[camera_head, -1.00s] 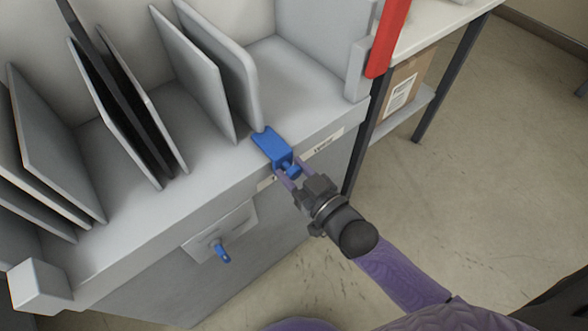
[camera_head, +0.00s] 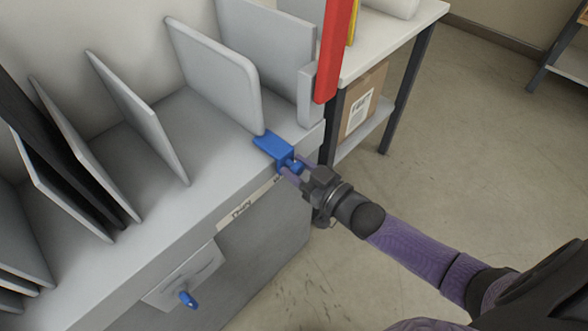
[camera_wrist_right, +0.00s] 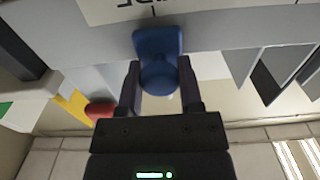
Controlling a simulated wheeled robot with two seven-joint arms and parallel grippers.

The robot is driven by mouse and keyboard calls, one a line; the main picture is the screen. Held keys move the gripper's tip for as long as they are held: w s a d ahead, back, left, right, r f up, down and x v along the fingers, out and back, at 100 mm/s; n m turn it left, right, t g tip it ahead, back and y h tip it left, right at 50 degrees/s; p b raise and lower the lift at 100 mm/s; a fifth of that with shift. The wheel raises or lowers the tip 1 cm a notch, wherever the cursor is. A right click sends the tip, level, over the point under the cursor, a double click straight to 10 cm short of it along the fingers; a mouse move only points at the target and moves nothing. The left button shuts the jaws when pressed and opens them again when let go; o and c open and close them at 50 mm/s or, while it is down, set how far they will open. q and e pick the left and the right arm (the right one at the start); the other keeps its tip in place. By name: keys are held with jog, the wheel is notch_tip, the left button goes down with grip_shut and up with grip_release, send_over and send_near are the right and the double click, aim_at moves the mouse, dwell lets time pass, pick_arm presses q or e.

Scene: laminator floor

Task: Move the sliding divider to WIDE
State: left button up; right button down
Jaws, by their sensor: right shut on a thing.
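The sliding divider is a grey upright panel (camera_head: 215,75) with a blue handle (camera_head: 272,148) at its front foot, on the rack's front ledge. My right gripper (camera_head: 294,169) is shut on the blue handle's knob; in the right wrist view the knob (camera_wrist_right: 158,76) sits between both fingers. The handle is near the right end of the ledge. A label reading "Thin" (camera_head: 242,210) is to its left on the front edge. A second label (camera_wrist_right: 205,8) shows partly in the wrist view, its text cut off. My left gripper is not in view.
Several thinner fixed panels (camera_head: 137,112) stand to the left. A grey end block (camera_head: 308,92) and a red upright bar (camera_head: 333,55) are just right of the handle. A second blue knob (camera_head: 188,299) is on a plate below. A table with a cardboard box (camera_head: 362,100) stands at right.

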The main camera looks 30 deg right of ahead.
jog(key=shift+d, duration=0.2)
jog(key=shift+c, duration=1.2)
grip_release()
jog(key=shift+d, duration=0.15)
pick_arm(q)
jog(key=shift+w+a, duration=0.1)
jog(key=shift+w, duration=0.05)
pick_arm(e)
jog(key=shift+s, duration=0.25)
pick_arm(q)
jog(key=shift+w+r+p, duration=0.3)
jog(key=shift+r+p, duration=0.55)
jog(key=shift+p, duration=0.05)
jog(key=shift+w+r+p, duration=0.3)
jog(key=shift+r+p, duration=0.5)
jog(key=shift+p, duration=0.1)
pick_arm(e)
jog(key=v, duration=0.9)
